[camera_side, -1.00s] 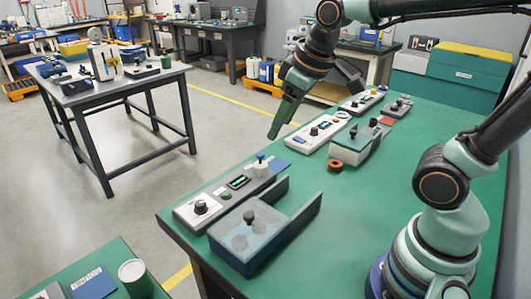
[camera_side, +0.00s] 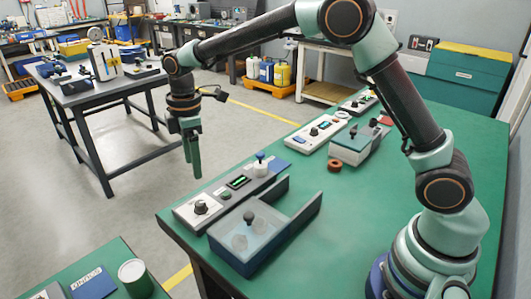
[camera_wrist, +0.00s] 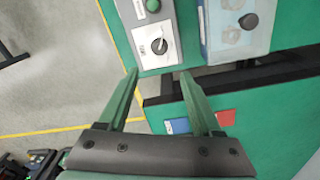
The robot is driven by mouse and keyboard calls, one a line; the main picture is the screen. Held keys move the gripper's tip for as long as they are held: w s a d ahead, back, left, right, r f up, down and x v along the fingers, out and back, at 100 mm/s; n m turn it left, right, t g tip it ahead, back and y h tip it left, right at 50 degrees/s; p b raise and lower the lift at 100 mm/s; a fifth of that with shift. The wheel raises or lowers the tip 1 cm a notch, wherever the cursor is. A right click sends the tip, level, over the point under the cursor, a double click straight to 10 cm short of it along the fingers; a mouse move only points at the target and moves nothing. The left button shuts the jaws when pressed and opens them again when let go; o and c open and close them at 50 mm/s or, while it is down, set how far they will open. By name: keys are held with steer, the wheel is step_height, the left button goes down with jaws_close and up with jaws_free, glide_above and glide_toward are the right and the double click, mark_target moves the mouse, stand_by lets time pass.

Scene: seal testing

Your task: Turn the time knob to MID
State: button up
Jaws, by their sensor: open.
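A dark round knob (camera_side: 201,207) with a light pointer line sits on a pale dial plate at the near left end of a grey control panel (camera_side: 222,195). Its label is too small to read. In the wrist view the knob (camera_wrist: 159,46) lies just beyond and between the fingertips. My gripper (camera_side: 192,175) hangs with green fingers pointing down, above and slightly left of the knob. The fingers are apart and empty, and do not touch the panel. In the wrist view my gripper (camera_wrist: 160,74) shows a wide gap. A second panel (camera_side: 314,133) with a dark knob stands farther back.
A blue box with a clear lid and dark knob (camera_side: 250,238) stands right beside the near panel. A brown ring (camera_side: 334,165) lies on the green table (camera_side: 390,190). The table's left edge runs close to the panel. The table is clear in the middle.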

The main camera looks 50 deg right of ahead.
mark_target(200, 203)
steer(key=f, duration=1.2)
steer(key=shift+w+f, duration=0.15)
steer(key=shift+w, duration=0.05)
jaws_close()
